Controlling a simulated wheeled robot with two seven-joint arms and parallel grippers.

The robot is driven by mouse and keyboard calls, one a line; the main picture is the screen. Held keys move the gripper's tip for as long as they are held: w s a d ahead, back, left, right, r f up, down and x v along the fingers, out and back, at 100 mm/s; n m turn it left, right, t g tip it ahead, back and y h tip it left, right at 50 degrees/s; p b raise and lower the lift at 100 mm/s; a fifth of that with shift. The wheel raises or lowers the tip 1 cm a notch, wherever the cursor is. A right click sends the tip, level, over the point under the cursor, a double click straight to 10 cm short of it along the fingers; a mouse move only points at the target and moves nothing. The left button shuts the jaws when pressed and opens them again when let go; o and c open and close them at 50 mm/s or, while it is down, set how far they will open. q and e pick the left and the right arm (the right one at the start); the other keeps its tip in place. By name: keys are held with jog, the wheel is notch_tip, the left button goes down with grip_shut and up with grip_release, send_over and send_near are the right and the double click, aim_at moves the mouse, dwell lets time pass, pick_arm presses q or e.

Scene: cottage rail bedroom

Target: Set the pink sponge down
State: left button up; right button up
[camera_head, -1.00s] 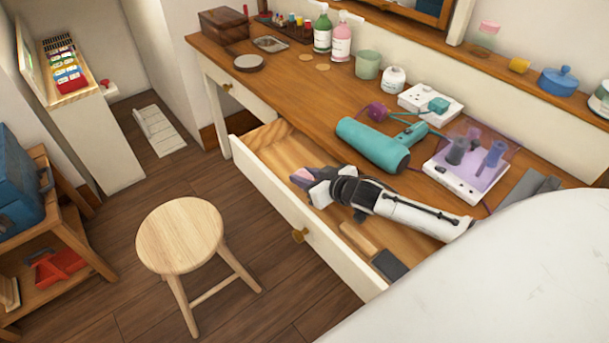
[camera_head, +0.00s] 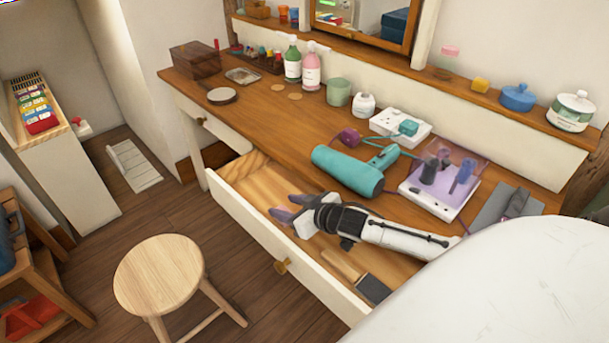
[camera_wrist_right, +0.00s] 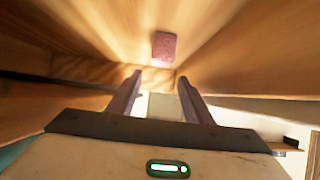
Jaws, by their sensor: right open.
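The pink sponge (camera_wrist_right: 164,46) lies on the wooden floor of the open drawer in the right wrist view, ahead of the fingers and apart from them. The drawer (camera_head: 235,214) is pulled out of the wooden dressing table (camera_head: 240,120). My left gripper is not in view.
A wooden brush (camera_head: 342,265) lies in the drawer near my arm. A teal hair dryer (camera_head: 345,172) and a purple-topped tray (camera_head: 440,190) stand on the table above the drawer. A round stool (camera_head: 160,275) stands in front.

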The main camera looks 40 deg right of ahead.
jog(key=p+v, duration=0.1)
jog(key=v, duration=0.9)
